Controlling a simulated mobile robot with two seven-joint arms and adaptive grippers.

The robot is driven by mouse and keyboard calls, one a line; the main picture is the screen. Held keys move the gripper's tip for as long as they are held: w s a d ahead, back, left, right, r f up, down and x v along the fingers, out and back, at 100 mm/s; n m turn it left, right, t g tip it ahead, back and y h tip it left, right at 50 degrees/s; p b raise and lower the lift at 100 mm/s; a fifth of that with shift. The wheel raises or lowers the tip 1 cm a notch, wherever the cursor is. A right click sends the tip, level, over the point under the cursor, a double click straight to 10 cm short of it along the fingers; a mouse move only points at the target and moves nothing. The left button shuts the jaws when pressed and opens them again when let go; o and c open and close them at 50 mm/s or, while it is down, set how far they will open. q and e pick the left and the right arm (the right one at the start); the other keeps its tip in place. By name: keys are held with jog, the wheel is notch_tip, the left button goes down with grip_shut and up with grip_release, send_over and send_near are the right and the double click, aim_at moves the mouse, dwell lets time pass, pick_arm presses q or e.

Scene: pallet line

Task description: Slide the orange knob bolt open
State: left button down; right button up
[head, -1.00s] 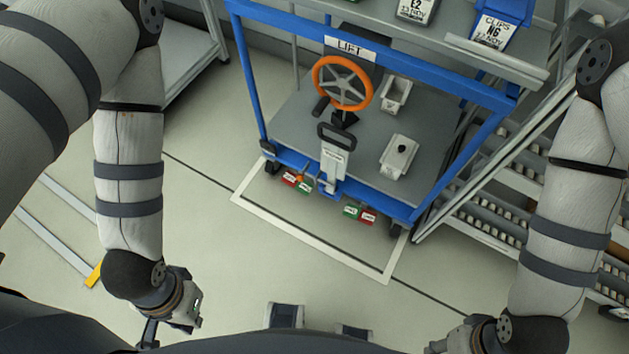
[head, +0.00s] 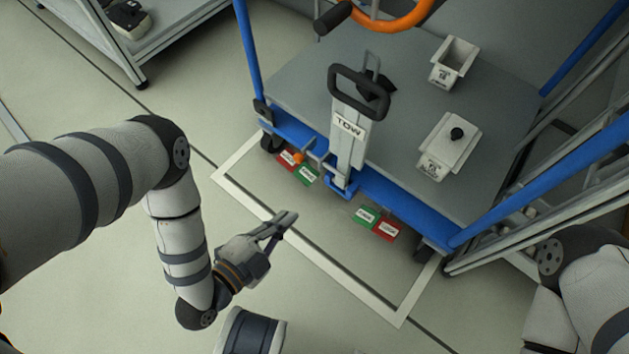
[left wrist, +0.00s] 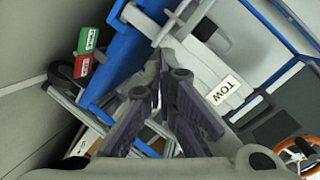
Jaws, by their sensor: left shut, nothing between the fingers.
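I cannot make out the knob in the left wrist view. My left gripper (head: 284,222) is shut and empty, over the floor in front of the cart, apart from the knob and nearer to me. Its fingers also show in the left wrist view (left wrist: 165,82), with the blue rail beyond. My right gripper is out of view.
The upright TOW handle (head: 346,130) stands just right of the knob. A second green tag (head: 366,216) and red tag (head: 387,230) hang farther right. The cart deck (head: 315,75) carries two pale bins. The floor inside the white outline (head: 330,265) is clear.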

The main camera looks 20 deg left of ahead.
pick_arm(q)
jog(key=w+f+t+b, duration=0.1)
jog(key=w+b, duration=0.2)
jog(key=w, duration=0.4)
jog(key=w+f+m+t+b, duration=0.1)
jog(key=w+f+b, duration=0.1)
jog(key=w, duration=0.4)
jog(key=shift+w+a+f+b, duration=0.25)
jog(key=shift+w+a+b, duration=0.15)
jog(key=shift+b, duration=0.5)
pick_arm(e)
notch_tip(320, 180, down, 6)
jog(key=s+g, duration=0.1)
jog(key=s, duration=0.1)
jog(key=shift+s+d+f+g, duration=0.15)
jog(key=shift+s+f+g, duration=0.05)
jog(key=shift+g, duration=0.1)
